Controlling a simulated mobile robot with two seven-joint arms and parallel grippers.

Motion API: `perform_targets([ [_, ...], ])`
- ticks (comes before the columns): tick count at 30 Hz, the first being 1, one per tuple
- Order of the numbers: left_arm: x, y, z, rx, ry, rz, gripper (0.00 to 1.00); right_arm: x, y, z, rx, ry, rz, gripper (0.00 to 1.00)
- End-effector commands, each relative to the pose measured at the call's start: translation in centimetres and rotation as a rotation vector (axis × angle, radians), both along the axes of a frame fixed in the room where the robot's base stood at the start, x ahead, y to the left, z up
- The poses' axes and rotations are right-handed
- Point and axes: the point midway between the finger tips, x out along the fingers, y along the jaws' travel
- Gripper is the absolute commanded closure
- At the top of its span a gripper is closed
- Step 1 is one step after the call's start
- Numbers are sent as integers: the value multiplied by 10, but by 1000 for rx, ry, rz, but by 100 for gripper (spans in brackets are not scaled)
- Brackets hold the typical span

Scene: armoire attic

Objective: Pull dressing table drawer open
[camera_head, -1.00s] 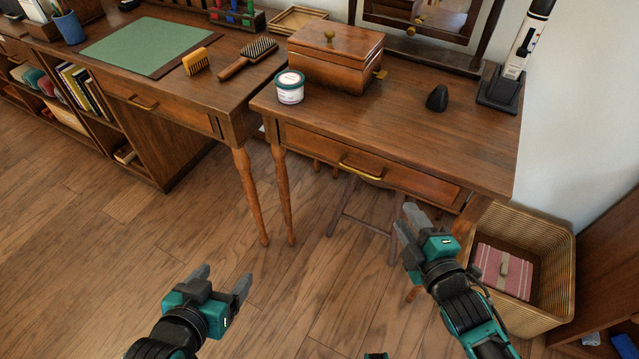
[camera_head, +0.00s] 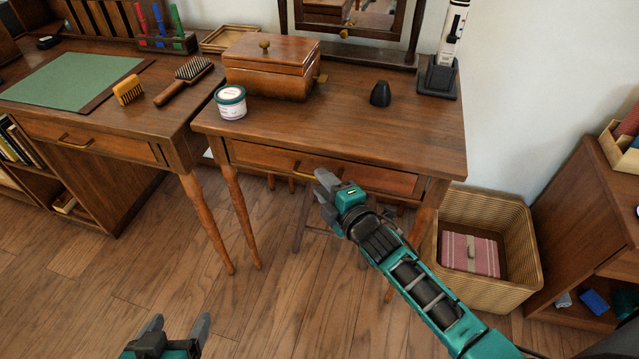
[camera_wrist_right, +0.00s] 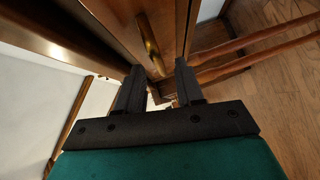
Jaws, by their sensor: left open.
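The dressing table (camera_head: 425,128) stands in the middle of the head view with its shallow drawer (camera_head: 262,156) shut. The drawer's brass handle (camera_head: 297,168) is partly hidden by my right gripper (camera_head: 324,188), which is just in front of the drawer front. In the right wrist view, my right gripper (camera_wrist_right: 160,88) is open with nothing between its fingers. The brass handle (camera_wrist_right: 149,45) lies just beyond the fingertips there, apart from them. My left gripper (camera_head: 178,328) is open and empty, low at the bottom edge of the head view, away from the table.
A desk (camera_head: 110,120) adjoins on the left. A wicker basket (camera_head: 500,295) stands right of the table. The floor in front is clear.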

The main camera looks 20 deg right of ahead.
Motion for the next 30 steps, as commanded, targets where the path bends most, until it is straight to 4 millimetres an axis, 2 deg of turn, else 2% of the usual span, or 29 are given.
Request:
perform_targets([
  [6,-2,1,-7,1,4,0,24,18,4,-3,1,0,0,63],
  [16,-2,3,-8,9,4,-4,24,20,5,-3,1,1,0,63],
  [27,-2,3,-8,12,4,-5,24,20,4,-3,1,1,0,98],
  [30,-2,3,-8,11,3,-5,24,20,4,-3,1,1,0,100],
])
